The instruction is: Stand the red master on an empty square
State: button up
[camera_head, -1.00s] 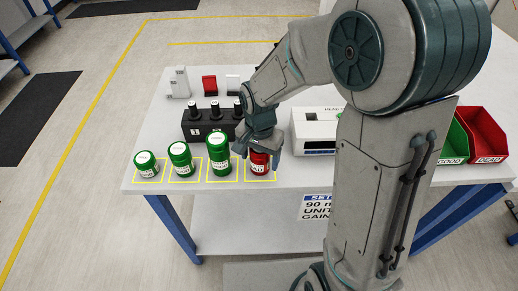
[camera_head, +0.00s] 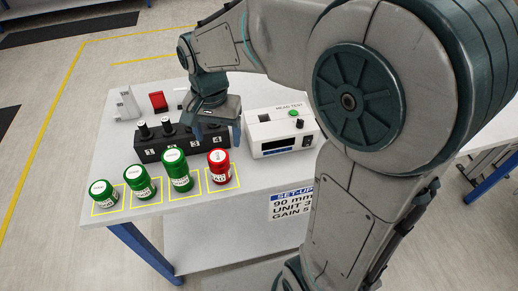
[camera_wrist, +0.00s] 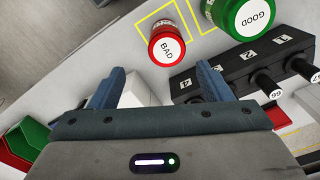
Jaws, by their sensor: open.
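The red master (camera_head: 219,167), a red cylinder with a white label, stands upright in the rightmost yellow-outlined square (camera_head: 236,184) at the table's front edge. My gripper (camera_head: 222,132) is open and empty, above and behind the red master. In the wrist view its two blue-grey fingers (camera_wrist: 160,80) are spread with nothing between them. Several green masters (camera_head: 176,170) stand in the other squares to the left, one in each.
A black block (camera_head: 165,145) with numbered knobs stands behind the masters. A white tester box (camera_head: 280,131) with a green button is to the right. Red and green bins (camera_wrist: 28,140) show in the wrist view. A red item (camera_head: 158,102) stands at the back.

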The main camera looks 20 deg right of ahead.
jog(key=s+d+n+t, duration=0.2)
jog(key=s+d+n, duration=0.3)
jog(key=s+d, duration=0.6)
jog(key=shift+s+r+t, duration=0.2)
jog(key=shift+s+t, duration=0.2)
jog(key=shift+s, duration=0.1)
dwell(0.4)
